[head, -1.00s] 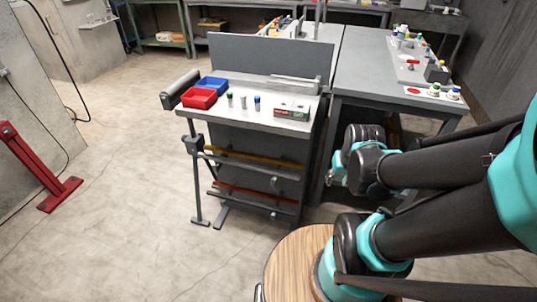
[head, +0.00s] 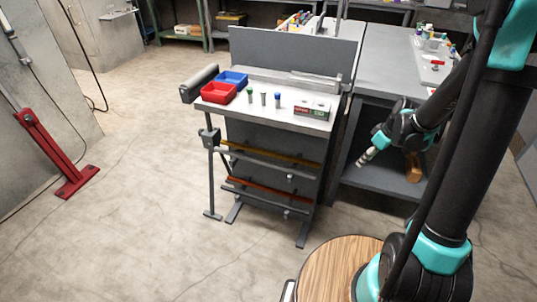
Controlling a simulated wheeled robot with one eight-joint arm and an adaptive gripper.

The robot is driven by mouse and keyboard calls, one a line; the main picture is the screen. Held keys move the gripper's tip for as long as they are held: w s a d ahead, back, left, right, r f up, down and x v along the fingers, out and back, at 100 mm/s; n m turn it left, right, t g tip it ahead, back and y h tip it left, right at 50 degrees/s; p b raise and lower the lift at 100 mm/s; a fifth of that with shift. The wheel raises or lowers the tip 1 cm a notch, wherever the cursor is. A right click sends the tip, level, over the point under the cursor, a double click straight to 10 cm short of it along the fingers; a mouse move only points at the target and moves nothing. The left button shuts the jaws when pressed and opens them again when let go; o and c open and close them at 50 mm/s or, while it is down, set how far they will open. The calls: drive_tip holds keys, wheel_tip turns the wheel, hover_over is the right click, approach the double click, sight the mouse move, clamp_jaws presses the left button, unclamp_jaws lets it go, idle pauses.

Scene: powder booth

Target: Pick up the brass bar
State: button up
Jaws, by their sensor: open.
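A yellow, brass-coloured bar (head: 272,154) lies level across the upper arms of the rack on the front of the workstand. A red-orange bar (head: 268,189) lies on the lower arms of the same rack. My gripper (head: 364,159) is to the right of the rack, in front of the grey bench. It points left and down, apart from both bars and empty. Its fingers are small in this view.
The workstand top (head: 315,126) holds a red bin (head: 219,93), a blue bin (head: 233,79), several small bottles and a box (head: 312,110). A grey bench (head: 385,75) stands close on the right. A red post (head: 55,155) stands at left. The floor before the rack is clear.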

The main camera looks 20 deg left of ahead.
drive_tip(key=w+a+f+n+g+y, duration=0.1)
drive_tip(key=w+a+f+n, duration=0.5)
drive_tip(key=f, duration=0.4)
hover_over(314, 163)
drive_tip(key=d, duration=0.3)
drive_tip(key=shift+g, duration=0.3)
drive_tip(key=x, duration=0.4)
drive_tip(key=shift+w+a+r, duration=0.1)
drive_tip(key=shift+a, duration=0.2)
drive_tip(key=shift+a+f, duration=0.2)
drive_tip(key=shift+f, duration=0.3)
clamp_jaws()
drive_tip(key=shift+y, duration=0.3)
